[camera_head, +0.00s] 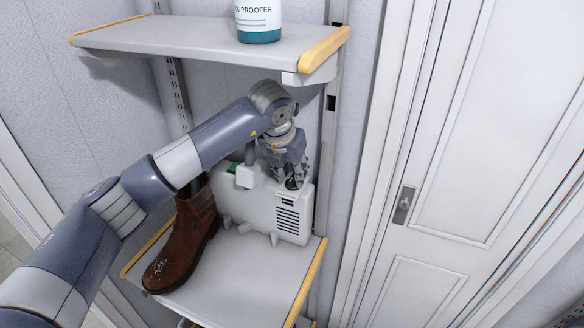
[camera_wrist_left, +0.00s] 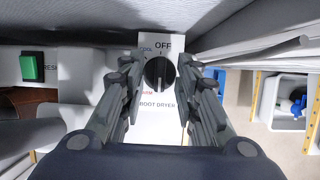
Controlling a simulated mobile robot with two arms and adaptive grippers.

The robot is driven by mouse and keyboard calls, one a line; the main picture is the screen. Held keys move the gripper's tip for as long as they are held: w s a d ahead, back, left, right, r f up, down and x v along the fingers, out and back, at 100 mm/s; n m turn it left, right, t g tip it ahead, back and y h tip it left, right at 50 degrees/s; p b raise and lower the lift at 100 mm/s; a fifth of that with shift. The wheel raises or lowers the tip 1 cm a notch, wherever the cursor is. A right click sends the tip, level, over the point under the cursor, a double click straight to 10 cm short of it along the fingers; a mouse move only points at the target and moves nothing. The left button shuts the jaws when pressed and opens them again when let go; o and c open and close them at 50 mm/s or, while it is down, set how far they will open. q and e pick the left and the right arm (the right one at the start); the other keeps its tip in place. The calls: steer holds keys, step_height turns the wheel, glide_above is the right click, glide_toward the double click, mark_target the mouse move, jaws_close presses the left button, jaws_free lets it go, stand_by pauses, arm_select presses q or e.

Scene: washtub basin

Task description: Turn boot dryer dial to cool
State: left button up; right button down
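The boot dryer (camera_head: 258,208) is a white box with a slatted vent, standing on the lower shelf. Its black dial (camera_wrist_left: 159,73) shows in the left wrist view on a white panel marked OFF above, COOL at upper left, WARM at lower left and BOOT DRYER below. The dial's grip ridge stands about vertical, in line with OFF. My left gripper (camera_wrist_left: 159,80) is open, with one finger on each side of the dial and a small gap to it. In the head view the left gripper (camera_head: 293,178) reaches down at the dryer's top right and hides the dial. My right gripper is not in view.
A brown boot (camera_head: 186,240) stands left of the dryer. A green button (camera_wrist_left: 32,67) sits left of the dial. An upper shelf (camera_head: 190,36) with a proofer bottle (camera_head: 259,20) hangs above my arm. A white door (camera_head: 470,150) is at the right.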

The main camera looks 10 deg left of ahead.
arm_select(q)
steer(key=shift+w+f, duration=0.1)
steer(key=shift+f, duration=0.35)
jaws_close()
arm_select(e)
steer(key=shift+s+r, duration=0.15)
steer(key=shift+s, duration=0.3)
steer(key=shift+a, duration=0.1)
